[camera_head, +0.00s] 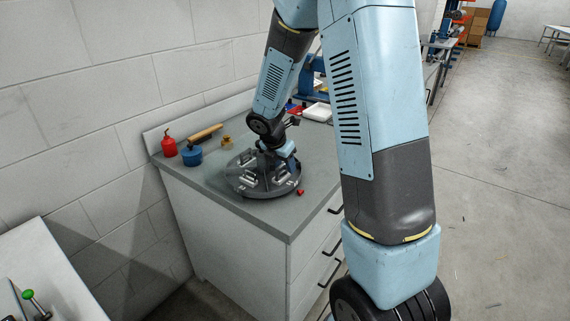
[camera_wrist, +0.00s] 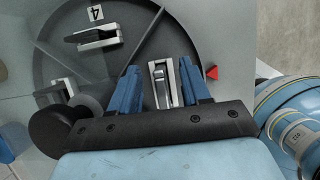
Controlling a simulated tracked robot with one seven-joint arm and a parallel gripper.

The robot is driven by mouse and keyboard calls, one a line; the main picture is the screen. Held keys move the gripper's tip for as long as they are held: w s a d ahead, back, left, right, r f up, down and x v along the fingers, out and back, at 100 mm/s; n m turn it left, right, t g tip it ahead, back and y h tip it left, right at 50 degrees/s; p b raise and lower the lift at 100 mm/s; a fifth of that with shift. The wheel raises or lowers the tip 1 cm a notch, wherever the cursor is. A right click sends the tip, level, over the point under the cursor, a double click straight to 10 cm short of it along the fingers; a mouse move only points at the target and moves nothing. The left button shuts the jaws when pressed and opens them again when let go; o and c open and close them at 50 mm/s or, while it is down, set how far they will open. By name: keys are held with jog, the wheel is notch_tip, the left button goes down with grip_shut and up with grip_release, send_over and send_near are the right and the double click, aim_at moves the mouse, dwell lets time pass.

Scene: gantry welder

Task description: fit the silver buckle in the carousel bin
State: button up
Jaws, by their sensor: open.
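The carousel (camera_head: 245,188) is a round dark grey tray on the counter, with several silver pieces on it. The wrist view looks down on the carousel (camera_wrist: 60,22), where thin lines divide it into sections. My gripper (camera_wrist: 158,72) is open above the carousel, its two blue fingers apart. A silver buckle-like piece (camera_wrist: 160,85) stands between the fingers, with a gap visible on each side. I cannot tell whether it is seated in a holder. Another silver piece (camera_wrist: 98,37) lies beside a label "4". In the head view my gripper (camera_head: 278,160) is low over the carousel and partly hides it.
A red triangle (camera_wrist: 212,72) marks the carousel's edge. On the counter (camera_head: 222,165) behind stand a red oil can (camera_head: 168,146), a blue pot (camera_head: 191,156), a wooden-handled tool (camera_head: 205,132) and a brass piece (camera_head: 227,142). A white tray (camera_head: 317,112) lies farther back.

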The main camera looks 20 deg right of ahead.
jog(key=v, duration=1.3)
jog(key=s+d+r+m+t+y, duration=0.1)
jog(key=s+r+m, duration=0.3)
jog(key=s+m, duration=0.4)
jog(key=s+d+r+m+t+y, duration=0.1)
jog(key=s+r+m, duration=0.3)
jog(key=s+m, duration=0.4)
jog(key=s+d+r+m+y, duration=0.1)
jog(key=s+r+m, duration=0.3)
jog(key=s+m, duration=0.5)
jog(key=shift+s+d+r+t+y, duration=0.3)
jog(key=shift+s+t+y, duration=0.1)
jog(key=shift+s, duration=0.05)
jog(key=shift+c, duration=0.4)
jog(key=shift+d, duration=0.1)
dwell(0.3)
